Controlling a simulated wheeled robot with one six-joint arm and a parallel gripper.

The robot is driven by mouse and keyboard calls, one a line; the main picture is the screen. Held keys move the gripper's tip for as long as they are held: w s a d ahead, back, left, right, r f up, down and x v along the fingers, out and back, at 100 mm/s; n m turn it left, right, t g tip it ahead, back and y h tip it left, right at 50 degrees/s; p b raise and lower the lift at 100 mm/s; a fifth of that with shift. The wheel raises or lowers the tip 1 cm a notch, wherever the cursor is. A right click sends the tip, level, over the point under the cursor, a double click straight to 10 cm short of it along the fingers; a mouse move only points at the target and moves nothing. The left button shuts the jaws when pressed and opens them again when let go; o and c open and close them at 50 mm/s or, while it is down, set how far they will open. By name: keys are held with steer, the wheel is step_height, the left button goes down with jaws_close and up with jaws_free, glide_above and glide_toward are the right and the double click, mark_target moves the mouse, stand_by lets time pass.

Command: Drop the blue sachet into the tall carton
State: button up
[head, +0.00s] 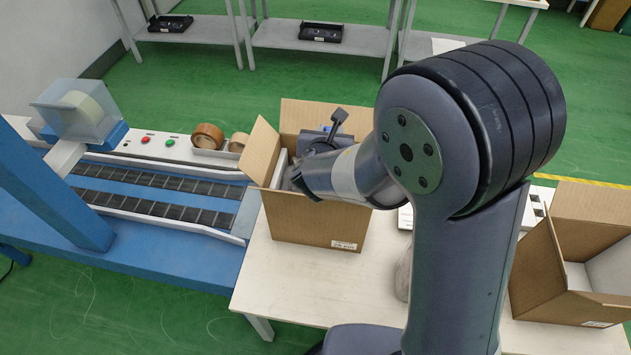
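An open cardboard carton (318,222) stands upright on the white table in the middle, its flaps spread; it looks like the tall carton. My arm reaches across it, and my gripper (336,122) is at its open top, partly in front of the back flap. The fingertips are too small and covered to show whether they are open or shut. A tiny blue patch shows by the gripper; I cannot tell whether it is the blue sachet. No sachet is clearly visible. Much of the carton's inside is hidden by my arm and its walls.
A second open carton (551,266) stands at the right. A blue conveyor machine (160,258) adjoins the table at the left, with brown tape rolls (207,137) near its back edge. The table front (290,290) left of my arm is clear.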

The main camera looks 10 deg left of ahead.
step_height(320, 180, down, 6)
steer(key=b, duration=0.3)
steer(key=shift+r, duration=0.25)
steer(key=o, duration=1)
steer(key=v, duration=1.1)
steer(key=shift+f, duration=0.1)
